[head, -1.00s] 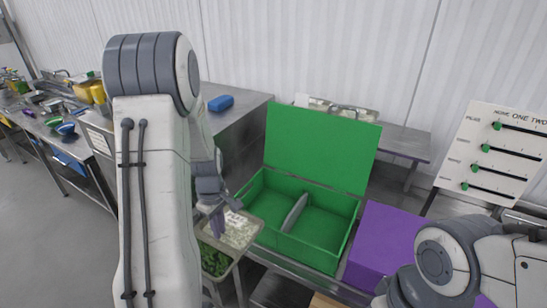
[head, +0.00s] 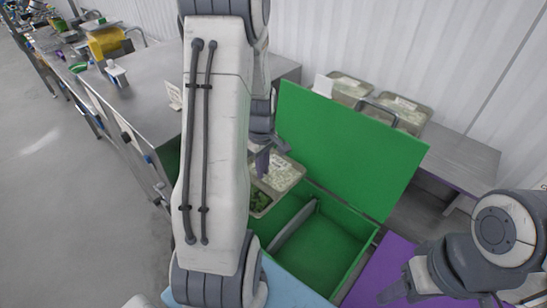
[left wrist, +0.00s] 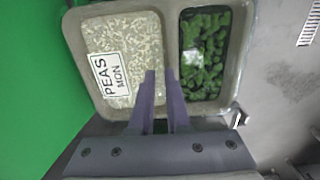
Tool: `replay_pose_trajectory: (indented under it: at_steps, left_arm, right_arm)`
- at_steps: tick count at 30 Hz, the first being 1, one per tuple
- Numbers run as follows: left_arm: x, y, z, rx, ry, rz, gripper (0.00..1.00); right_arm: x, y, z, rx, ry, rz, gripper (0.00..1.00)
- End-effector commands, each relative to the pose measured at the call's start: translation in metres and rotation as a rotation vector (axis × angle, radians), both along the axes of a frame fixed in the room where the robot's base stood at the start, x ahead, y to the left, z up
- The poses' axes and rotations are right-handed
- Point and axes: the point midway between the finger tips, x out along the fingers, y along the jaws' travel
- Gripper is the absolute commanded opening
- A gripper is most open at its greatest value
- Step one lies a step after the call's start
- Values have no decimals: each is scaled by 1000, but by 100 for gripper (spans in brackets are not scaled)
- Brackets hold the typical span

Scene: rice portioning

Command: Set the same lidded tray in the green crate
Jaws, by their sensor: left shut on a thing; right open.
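The lidded tray (head: 286,174) has a pale rice compartment and a green one. Its label reads "PEAS MON" in the left wrist view (left wrist: 145,50). My left gripper (head: 262,160) is shut on the tray's edge; its two fingers (left wrist: 160,100) show at the divider between compartments. The green crate (head: 335,240) stands open with its lid raised at the back and a grey divider inside. The tray is at the crate's left end, overlapping its left side in the picture; I cannot tell its height above the rim. My right gripper (head: 395,290) is open and empty over the purple box.
The purple box (head: 388,262) stands right of the crate. A light-blue surface (head: 290,280) lies in front of it. More lidded trays (head: 398,112) stand on the steel bench behind the lid. A steel counter (head: 150,90) runs along the left.

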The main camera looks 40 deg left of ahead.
Motion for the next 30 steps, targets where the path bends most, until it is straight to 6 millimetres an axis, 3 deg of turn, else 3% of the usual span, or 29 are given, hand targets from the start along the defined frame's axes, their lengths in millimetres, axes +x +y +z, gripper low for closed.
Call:
replay_pose_trajectory:
  at_steps: [8,30]
  left_arm:
    - [1,-1,-12,0,0,-2,0]
    - [0,0,-83,0,0,0,0]
  right_arm:
    - [0,0,-11,0,0,1,50]
    - [0,0,-72,0,0,-2,50]
